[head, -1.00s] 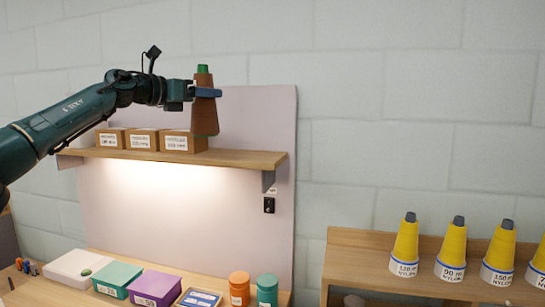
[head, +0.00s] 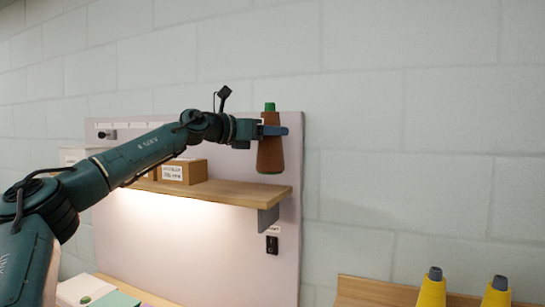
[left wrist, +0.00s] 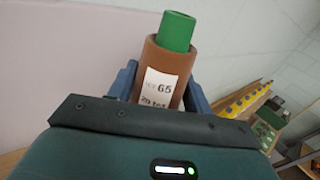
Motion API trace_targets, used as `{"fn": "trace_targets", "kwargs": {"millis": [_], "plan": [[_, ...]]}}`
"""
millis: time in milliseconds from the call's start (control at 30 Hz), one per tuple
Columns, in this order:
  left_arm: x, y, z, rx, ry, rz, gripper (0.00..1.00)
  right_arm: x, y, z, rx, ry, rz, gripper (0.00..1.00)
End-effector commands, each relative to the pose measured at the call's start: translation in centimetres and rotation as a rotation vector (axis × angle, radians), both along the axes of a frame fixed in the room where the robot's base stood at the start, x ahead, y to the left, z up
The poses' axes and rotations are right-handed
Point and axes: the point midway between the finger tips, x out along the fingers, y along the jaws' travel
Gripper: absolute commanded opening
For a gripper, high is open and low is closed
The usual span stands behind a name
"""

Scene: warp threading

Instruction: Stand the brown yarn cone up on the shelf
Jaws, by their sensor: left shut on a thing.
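The brown yarn cone (head: 270,155) is upright with its green tip on top, over the right end of the wooden shelf (head: 235,193). Its base is a little above the shelf board or just at it; I cannot tell whether it touches. My left gripper (head: 274,131) is shut on the upper part of the cone, coming in from the left. In the left wrist view the cone (left wrist: 168,70) stands between the blue fingers (left wrist: 160,88), with a white label facing the camera. My right gripper is not in view.
A cardboard box (head: 183,172) stands on the shelf left of the cone, with another partly behind my arm. A switch (head: 272,245) is on the panel below the shelf. Yellow cones (head: 432,288) stand at lower right. The shelf between box and cone is clear.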

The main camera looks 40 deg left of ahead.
Motion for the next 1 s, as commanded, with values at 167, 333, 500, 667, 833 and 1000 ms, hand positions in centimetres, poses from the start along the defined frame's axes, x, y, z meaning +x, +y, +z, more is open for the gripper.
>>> {"fn": "trace_targets", "kwargs": {"millis": [167,333,500,667,833,1000], "plan": [[0.0,0.0,-1.2,-0.001,-0.002,0.000,0.14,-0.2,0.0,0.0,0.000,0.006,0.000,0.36],[0.0,0.0,-3.6,-0.002,0.001,0.000,0.14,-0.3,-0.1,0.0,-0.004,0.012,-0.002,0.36],[0.0,-0.1,-4.2,0.001,-0.005,0.001,0.14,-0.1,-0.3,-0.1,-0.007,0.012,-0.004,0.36],[0.0,-0.1,-4.3,0.001,-0.004,0.000,0.14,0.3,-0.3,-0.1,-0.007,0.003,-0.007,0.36],[0.0,-0.1,-4.7,0.002,-0.001,0.000,0.55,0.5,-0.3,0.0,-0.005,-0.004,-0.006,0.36],[0.0,0.0,-4.7,0.001,0.000,0.000,0.69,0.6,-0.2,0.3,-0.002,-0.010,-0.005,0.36]]}}
